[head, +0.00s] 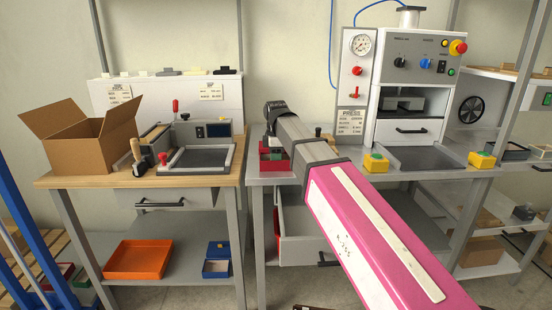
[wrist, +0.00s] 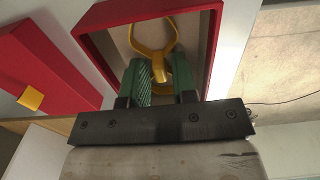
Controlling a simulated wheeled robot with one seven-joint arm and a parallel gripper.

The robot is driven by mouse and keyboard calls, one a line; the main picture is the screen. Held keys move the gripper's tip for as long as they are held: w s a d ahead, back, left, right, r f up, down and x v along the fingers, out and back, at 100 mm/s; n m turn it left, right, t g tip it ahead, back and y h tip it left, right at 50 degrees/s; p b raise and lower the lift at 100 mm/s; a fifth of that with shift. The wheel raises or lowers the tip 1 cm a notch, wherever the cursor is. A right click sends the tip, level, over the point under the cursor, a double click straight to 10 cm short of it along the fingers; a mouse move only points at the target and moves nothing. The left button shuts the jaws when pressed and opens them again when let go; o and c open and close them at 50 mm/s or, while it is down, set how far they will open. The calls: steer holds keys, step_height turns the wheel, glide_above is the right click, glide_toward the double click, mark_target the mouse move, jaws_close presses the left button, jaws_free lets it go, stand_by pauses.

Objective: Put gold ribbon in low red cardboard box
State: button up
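The gold ribbon (wrist: 158,68) is a looped yellow-gold piece in the wrist view. It lies between the green fingers of my gripper (wrist: 160,85), which look shut on it. Its loop reaches over the inside of the low red cardboard box (wrist: 88,47), an open tray with red walls and a pale floor. The fingers point into this box. Whether the ribbon touches the floor cannot be told. In the head view the red box (head: 267,168) sits on the grey bench, partly hidden by my arm. The ribbon is not clearly visible there.
A red piece with a gold tab (wrist: 30,98) is at left in the wrist view. An open brown carton (head: 85,150) stands on the left wooden bench. The drawer (head: 305,250) below the grey bench is open. A press (head: 415,85) stands to the right.

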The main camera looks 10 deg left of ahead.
steer(key=shift+o, duration=0.3)
step_height(320, 180, up, 12)
steer(key=shift+r, duration=0.15)
stand_by(0.4)
stand_by(1.3)
